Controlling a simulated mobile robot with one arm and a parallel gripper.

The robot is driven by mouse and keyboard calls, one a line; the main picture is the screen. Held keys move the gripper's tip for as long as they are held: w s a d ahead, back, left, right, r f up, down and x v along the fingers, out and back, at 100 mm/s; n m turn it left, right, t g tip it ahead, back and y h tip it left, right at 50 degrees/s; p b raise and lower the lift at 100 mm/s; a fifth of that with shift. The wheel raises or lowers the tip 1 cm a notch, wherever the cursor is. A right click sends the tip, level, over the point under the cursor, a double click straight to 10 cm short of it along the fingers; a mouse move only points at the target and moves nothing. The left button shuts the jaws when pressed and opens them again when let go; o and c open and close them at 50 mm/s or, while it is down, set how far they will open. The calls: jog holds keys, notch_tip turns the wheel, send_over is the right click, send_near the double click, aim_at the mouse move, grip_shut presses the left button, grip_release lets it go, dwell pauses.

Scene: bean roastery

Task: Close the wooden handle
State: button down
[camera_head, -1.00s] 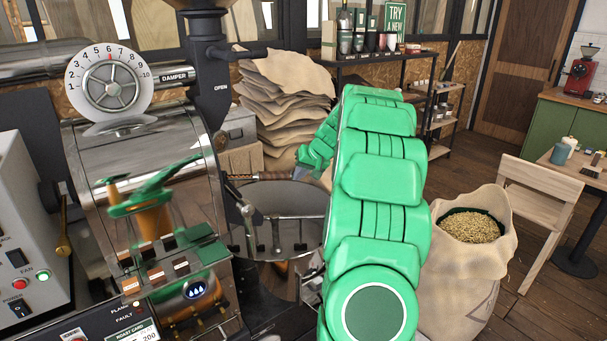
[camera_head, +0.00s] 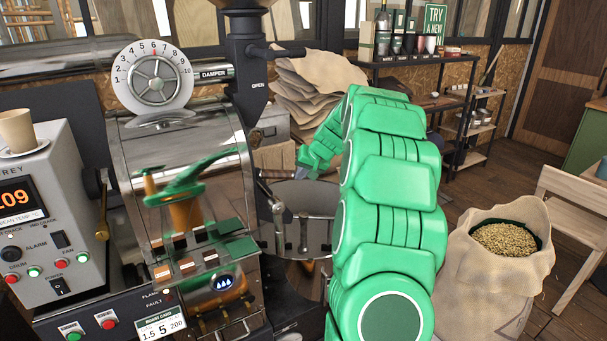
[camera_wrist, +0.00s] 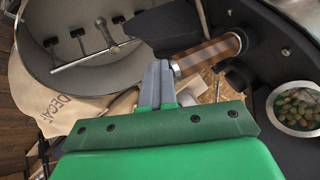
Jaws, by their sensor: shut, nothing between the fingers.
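The wooden handle (camera_wrist: 208,55) has brown and dark bands with a metal end cap. In the wrist view it points from the roaster's dark front toward my fingertips. It also shows in the head view as a short brown bar (camera_head: 274,174) above the round cooling tray (camera_head: 318,196). My gripper (camera_wrist: 160,72) is shut and empty, its tips right beside the handle's capped end. I cannot tell whether they touch. In the head view my gripper (camera_head: 303,158) is at the right end of the handle, and my green arm hides part of the tray.
The roaster's metal body (camera_head: 180,150) and control box (camera_head: 50,215) fill the left. A round sight glass with beans (camera_wrist: 297,108) lies right of the handle in the wrist view. A sack of beans (camera_head: 490,270) stands on the floor at right, before a wooden chair (camera_head: 575,215).

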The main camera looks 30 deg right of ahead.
jog(key=shift+w+a, duration=0.2)
jog(key=shift+a, duration=0.1)
jog(key=s+d+r, duration=0.5)
jog(key=s+r, duration=0.3)
jog(key=shift+d, duration=0.4)
jog(key=shift+s, duration=0.1)
dwell(1.5)
jog(key=c, duration=1.8)
grip_release()
jog(key=shift+c, duration=0.2)
